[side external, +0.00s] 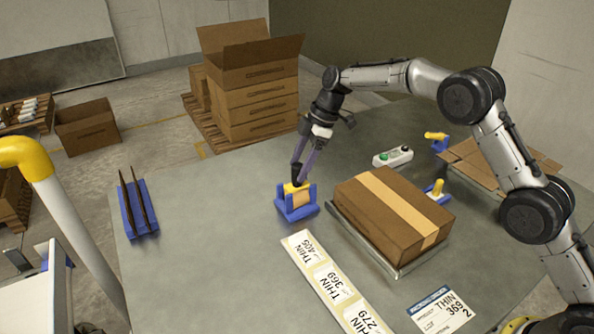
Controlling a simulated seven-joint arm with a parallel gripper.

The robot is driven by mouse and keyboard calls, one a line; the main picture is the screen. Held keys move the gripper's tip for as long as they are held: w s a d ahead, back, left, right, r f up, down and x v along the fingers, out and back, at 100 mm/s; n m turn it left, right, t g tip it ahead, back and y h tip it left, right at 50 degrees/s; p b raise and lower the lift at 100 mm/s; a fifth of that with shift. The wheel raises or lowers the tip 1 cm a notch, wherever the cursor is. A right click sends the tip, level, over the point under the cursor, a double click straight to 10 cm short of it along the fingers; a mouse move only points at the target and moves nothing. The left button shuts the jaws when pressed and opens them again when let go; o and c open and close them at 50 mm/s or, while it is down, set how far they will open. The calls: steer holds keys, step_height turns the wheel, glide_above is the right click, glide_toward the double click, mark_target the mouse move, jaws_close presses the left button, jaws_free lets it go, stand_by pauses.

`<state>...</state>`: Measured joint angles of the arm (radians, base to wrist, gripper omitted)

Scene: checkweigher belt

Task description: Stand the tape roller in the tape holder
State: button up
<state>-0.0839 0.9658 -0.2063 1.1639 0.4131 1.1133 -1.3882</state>
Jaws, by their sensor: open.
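The tape roller (301,198), with a yellow top and a tan roll, is in the blue tape holder (296,213) left of the carton. It looks upright between the holder's side walls; whether it is fully seated I cannot tell. My gripper (297,180) is open, pointing down right at the roller's yellow top. The dark fingers hide part of that top, and I cannot tell whether they touch it.
A taped carton (393,212) sits on a metal plate (380,262) to the right. A label strip (318,270) lies in front. A blue rack (130,222) with dark upright pieces stands left. Yellow-and-blue items (438,188) and a button box (392,156) are behind. The table between rack and holder is clear.

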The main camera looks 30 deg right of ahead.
steer(key=v, duration=1.1)
steer(key=shift+r, duration=0.25)
steer(key=shift+d, duration=0.1)
